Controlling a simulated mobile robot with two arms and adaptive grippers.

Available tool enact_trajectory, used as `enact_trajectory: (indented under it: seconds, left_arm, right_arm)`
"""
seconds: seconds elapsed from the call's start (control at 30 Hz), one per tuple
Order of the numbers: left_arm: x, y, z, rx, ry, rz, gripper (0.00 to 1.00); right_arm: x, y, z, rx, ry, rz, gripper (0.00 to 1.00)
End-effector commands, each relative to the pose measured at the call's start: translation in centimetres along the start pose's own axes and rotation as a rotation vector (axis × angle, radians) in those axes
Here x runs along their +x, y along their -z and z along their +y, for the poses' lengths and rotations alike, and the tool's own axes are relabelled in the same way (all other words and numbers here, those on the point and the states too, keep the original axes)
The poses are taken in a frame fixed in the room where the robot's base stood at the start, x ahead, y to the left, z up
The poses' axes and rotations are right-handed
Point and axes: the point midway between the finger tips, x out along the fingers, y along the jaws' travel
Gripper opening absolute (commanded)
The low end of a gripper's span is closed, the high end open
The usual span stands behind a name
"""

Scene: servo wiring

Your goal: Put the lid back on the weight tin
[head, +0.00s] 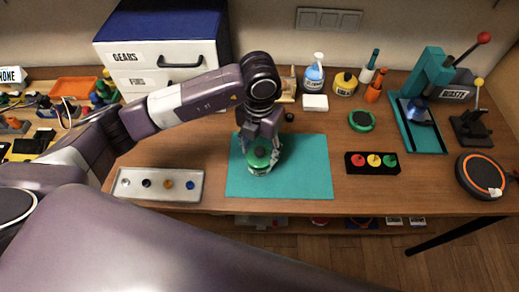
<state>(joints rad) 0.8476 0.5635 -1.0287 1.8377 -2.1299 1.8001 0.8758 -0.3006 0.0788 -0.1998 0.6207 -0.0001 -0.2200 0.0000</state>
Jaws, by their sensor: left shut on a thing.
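My left gripper (262,146) points down over the teal mat and is shut on the round green lid (259,159). Directly under the lid is the weight tin (259,171), with a pale label on its side, low over or standing on the mat. The fingers hide part of the lid. I cannot tell whether the lid is seated on the tin or just above it. My right gripper is not in view.
The teal mat (308,179) is clear on its right. A tray (158,195) with several knobs lies left, a black block with three coloured buttons (372,171) right. A green disc (361,120) and bottles (313,78) stand behind. A round black pad (481,177) is far right.

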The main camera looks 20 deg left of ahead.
Motion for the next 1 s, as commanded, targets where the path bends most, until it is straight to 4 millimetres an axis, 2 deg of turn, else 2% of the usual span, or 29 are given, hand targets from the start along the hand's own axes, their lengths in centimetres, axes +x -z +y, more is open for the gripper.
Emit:
enact_trajectory:
  seconds: [1.0]
  left_arm:
    - [0.37,0.02,0.02,0.000,0.000,0.000,0.24]
  right_arm:
    - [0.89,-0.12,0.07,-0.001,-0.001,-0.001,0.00]
